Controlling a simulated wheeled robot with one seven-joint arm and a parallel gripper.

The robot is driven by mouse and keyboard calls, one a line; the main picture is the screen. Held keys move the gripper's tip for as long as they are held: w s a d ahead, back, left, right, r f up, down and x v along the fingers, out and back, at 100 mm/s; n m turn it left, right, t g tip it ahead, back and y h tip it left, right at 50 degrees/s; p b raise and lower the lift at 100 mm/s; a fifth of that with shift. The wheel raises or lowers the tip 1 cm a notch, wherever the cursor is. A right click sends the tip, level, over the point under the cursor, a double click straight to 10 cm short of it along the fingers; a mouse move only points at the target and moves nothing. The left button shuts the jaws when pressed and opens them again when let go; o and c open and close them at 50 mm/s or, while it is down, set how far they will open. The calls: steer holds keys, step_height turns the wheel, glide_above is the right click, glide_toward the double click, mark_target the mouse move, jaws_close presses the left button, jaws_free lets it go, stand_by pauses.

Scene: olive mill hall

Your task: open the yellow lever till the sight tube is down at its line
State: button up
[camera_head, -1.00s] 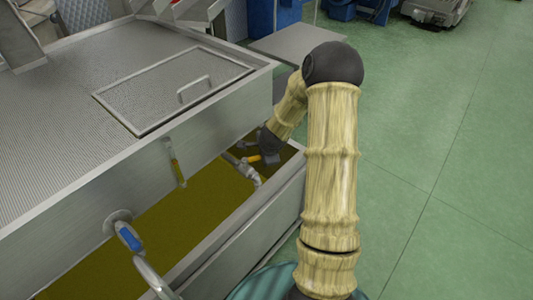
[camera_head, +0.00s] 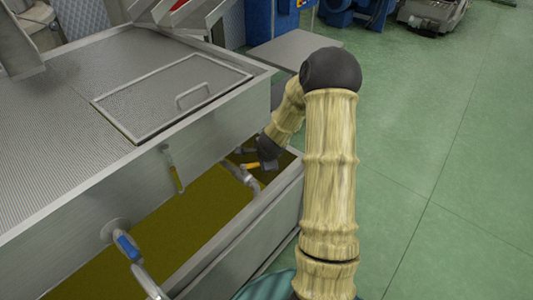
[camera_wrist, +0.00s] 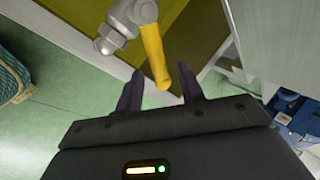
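The yellow lever (camera_head: 250,166) sits on a grey metal valve (camera_head: 251,181) inside the trough at the tank's right end. In the wrist view the lever (camera_wrist: 154,55) points toward me, its free end between my two fingertips. My gripper (camera_wrist: 160,72) is open around the lever's end, with a visible gap on each side; I see no firm hold. In the head view my gripper (camera_head: 267,152) is dark, small and partly hidden by the trough wall. The sight tube (camera_head: 174,172) hangs on the tank's front with yellow liquid in it. Its line is too small to make out.
A blue-handled valve (camera_head: 127,245) sticks out of the tank front at the near left. The trough (camera_head: 235,240) has a raised metal edge close to my arm. A tank lid with a handle (camera_head: 192,94) lies shut on top.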

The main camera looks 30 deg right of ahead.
steer(key=p+v, duration=0.2)
steer(key=v, duration=1.4)
steer(key=shift+s+r, duration=0.2)
steer(key=shift+r, duration=0.1)
jaws_close()
steer(key=s+a+f+m+t+h+b, duration=0.1)
steer(key=s+a+f+m+h+b, duration=0.1)
steer(key=a+f+m+h+b, duration=0.3)
steer(key=a+f+h+b, duration=0.2)
steer(key=a+f+h, duration=0.2)
steer(key=f+h, duration=0.1)
steer(key=shift+t+h, duration=0.4)
steer(key=shift+h, duration=0.1)
steer(key=shift+f, duration=0.15)
